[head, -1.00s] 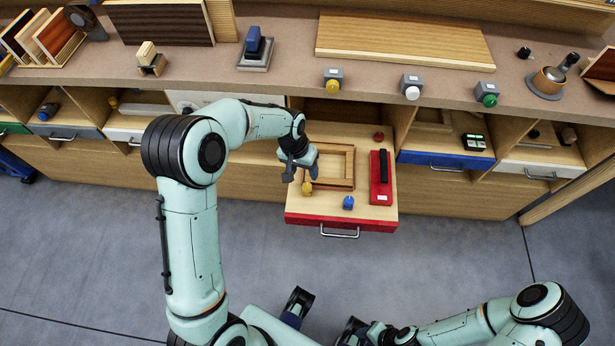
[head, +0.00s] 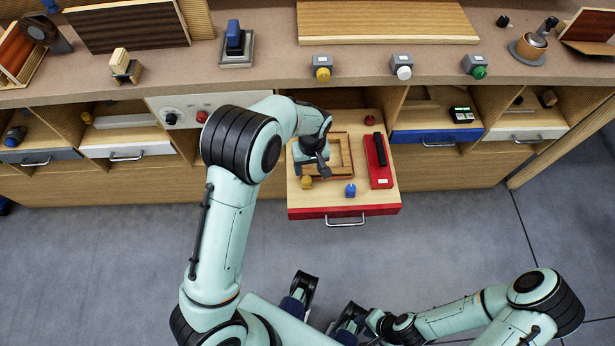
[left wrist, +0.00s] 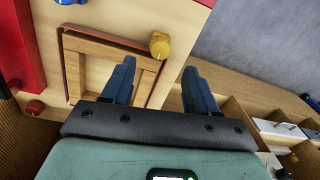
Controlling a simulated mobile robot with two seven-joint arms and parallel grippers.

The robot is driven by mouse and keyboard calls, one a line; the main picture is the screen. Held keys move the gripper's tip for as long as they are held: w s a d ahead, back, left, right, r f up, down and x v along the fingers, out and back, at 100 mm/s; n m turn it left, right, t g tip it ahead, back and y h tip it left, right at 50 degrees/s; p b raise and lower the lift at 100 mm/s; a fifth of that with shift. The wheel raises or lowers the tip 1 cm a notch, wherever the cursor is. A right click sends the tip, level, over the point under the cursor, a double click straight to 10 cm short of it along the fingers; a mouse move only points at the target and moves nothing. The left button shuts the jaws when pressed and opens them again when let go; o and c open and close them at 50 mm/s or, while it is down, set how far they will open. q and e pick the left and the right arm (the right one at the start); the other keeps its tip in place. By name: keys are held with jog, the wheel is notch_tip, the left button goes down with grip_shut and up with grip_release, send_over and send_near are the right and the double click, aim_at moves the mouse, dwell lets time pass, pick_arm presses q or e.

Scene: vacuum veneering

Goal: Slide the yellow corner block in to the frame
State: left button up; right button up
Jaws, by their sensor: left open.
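The yellow corner block (head: 306,182) stands on the pulled-out drawer board, just outside the near-left corner of the wooden frame (head: 347,153). In the left wrist view the yellow block (left wrist: 159,45) shows beyond the fingertips, in line with the gap between them, beside the corner of the frame (left wrist: 110,48). My left gripper (left wrist: 160,80) is open and empty, over the frame's left side; in the head view my own wrist partly hides it. My right gripper (head: 348,322) seems to be low at the bottom, away from the drawer; its jaws are unclear.
A blue corner block (head: 350,190) stands at the drawer's front. A red block with a black handle (head: 379,165) lies right of the frame, and a red knob (head: 369,121) is at the back. The counter (head: 270,70) overhangs the drawer's rear.

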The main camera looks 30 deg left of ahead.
aim_at(307, 179)
pick_arm(q)
notch_tip(307, 179, down, 7)
jog(key=shift+s+a+r+b, duration=0.1)
jog(key=shift+s+a+b, duration=0.05)
jog(key=shift+b, duration=0.15)
